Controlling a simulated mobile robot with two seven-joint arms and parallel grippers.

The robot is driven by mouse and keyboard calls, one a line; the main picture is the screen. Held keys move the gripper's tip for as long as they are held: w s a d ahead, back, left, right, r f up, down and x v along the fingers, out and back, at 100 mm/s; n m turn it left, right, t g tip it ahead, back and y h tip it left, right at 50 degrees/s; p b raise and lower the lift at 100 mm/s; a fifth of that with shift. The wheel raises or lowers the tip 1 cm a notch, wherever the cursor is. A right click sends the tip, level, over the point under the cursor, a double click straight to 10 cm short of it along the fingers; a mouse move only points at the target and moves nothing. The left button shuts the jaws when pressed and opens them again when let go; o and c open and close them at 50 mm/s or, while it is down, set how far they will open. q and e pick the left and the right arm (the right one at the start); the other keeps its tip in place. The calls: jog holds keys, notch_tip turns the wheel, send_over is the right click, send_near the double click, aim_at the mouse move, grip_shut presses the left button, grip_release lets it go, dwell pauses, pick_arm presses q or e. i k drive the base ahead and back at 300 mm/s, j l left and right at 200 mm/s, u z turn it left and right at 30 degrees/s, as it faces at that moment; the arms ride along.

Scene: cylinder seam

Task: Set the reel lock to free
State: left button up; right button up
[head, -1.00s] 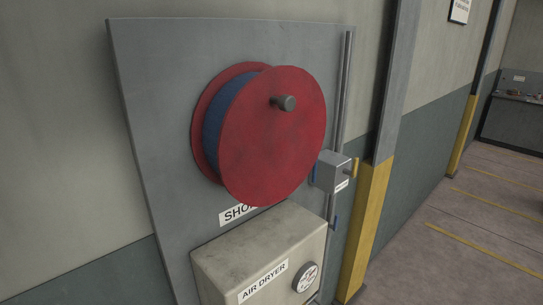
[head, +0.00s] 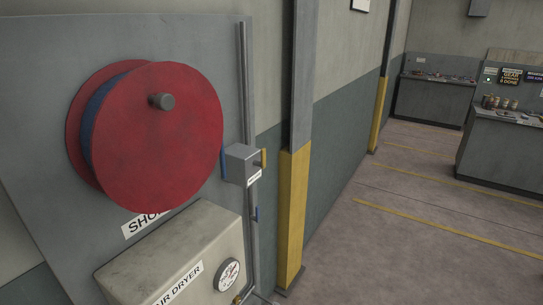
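A red hose reel (head: 150,135) with blue hose (head: 95,122) wound on it is mounted on a grey wall panel (head: 40,170) at the left of the head view. A short dark grey knob (head: 162,101) sticks out of its front disc. I cannot tell which part is the reel lock. A small grey box (head: 241,163) with a yellow handle (head: 263,158) and a small label stands just right of the reel by a vertical pipe. The label is too small to read. Neither gripper is in view.
A beige air dryer box (head: 165,255) with a round gauge (head: 228,274) juts out below the reel. A grey and yellow post (head: 293,215) stands right of the panel. Open floor (head: 400,240) lies to the right, with workbenches (head: 500,155) beyond.

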aim_at(262, 164)
jog(key=i+l+u, duration=1.35)
jog(key=l+u, duration=0.2)
jog(key=l, duration=0.2)
jog(key=i+l+u, duration=0.15)
jog(key=l+u, duration=0.15)
jog(key=l, duration=0.2)
jog(key=l+u, duration=0.35)
jog(key=l, duration=0.2)
jog(key=l+u, duration=0.3)
jog(key=l, duration=0.25)
